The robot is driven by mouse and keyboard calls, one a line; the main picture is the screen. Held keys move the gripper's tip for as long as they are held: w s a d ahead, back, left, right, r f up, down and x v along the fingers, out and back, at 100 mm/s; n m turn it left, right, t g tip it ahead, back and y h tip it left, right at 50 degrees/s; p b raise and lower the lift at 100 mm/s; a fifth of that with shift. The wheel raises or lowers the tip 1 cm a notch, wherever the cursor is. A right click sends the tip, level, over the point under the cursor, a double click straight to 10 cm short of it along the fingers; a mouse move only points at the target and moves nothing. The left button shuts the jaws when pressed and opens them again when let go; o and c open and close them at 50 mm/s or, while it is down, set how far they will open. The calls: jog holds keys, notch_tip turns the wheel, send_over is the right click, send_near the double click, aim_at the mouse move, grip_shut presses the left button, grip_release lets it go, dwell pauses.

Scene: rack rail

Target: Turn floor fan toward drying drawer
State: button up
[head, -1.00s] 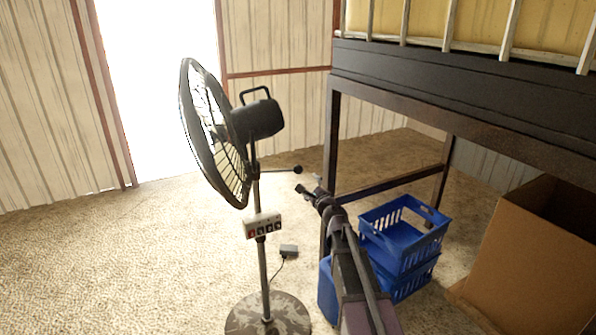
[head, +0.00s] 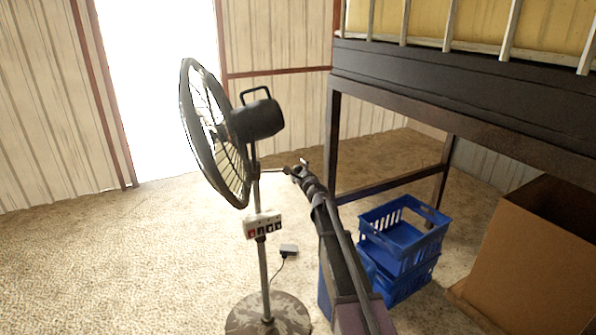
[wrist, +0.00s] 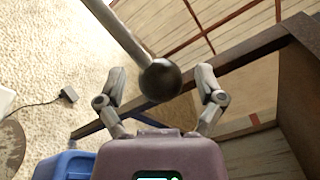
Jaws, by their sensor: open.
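The floor fan (head: 213,133) stands on a round mottled base (head: 268,315), its caged head facing left toward the bright doorway. A dark motor housing with a loop handle (head: 257,117) is behind the cage. A thin rod sticks out to the right from the pole and ends in a black ball knob (wrist: 160,80). My gripper (head: 300,170) is at the rod's end. In the wrist view my gripper's open fingers (wrist: 160,86) stand on either side of the knob, with gaps visible on both sides. The drying drawer (head: 470,80) appears to be the dark-sided, slatted unit at upper right.
A dark frame leg (head: 332,150) stands just right of my gripper. Stacked blue crates (head: 405,240) and an open cardboard box (head: 530,260) sit on the right. A control box (head: 263,226) is on the pole. The floor at left is clear.

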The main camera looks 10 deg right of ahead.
jog(key=shift+w, duration=0.1)
jog(key=shift+c, duration=0.2)
grip_shut()
jog(key=shift+w+a, duration=0.1)
jog(key=shift+a, duration=0.05)
